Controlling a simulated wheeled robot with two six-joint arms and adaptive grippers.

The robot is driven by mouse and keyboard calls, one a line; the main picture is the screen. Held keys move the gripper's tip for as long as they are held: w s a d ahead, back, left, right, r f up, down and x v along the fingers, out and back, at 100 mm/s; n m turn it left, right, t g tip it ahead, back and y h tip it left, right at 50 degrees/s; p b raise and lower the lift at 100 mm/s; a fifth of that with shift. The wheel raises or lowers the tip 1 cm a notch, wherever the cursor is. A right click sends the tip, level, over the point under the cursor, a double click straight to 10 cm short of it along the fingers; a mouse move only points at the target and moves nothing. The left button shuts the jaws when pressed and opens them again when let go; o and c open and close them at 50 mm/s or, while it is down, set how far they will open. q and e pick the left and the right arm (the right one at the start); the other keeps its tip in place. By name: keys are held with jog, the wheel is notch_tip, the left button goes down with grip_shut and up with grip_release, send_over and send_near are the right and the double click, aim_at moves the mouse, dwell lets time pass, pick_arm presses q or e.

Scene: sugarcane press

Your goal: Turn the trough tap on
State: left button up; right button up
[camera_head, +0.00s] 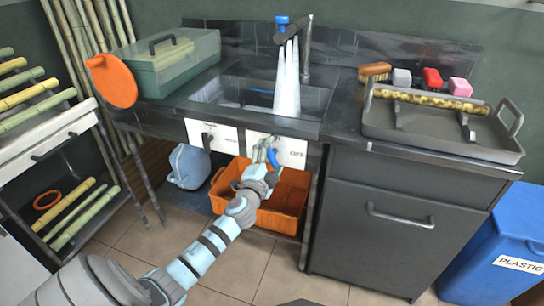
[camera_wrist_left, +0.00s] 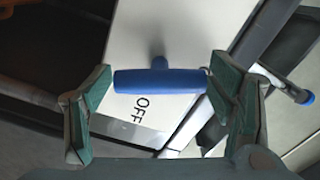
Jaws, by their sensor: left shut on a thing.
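A blue bar handle on a short stem (camera_wrist_left: 160,81), with the word OFF beside it, stands out from a white panel (camera_head: 297,155) on the front of the sink counter. In the head view the blue handle (camera_head: 272,157) is partly hidden by my left gripper (camera_head: 265,152). In the left wrist view my left gripper (camera_wrist_left: 160,83) has a green-padded finger at each end of the handle and is shut on it lengthwise. A tap with a blue top (camera_head: 282,20) stands over the sink (camera_head: 325,103), with white water streaming down. My right gripper is not in view.
An orange crate (camera_head: 290,200) sits under the counter below the panel, close to my left arm. A second white panel (camera_head: 225,139) with a dark lever is to the left. A grey tray (camera_head: 440,145) and green toolbox (camera_head: 175,70) stand on the counter.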

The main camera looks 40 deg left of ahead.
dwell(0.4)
pick_arm(q)
jog(key=o, duration=1.1)
jog(key=shift+o, duration=0.2)
jog(key=shift+s+d, duration=0.1)
jog(key=shift+s, duration=0.1)
jog(key=v, duration=1.1)
jog(key=shift+s, duration=0.25)
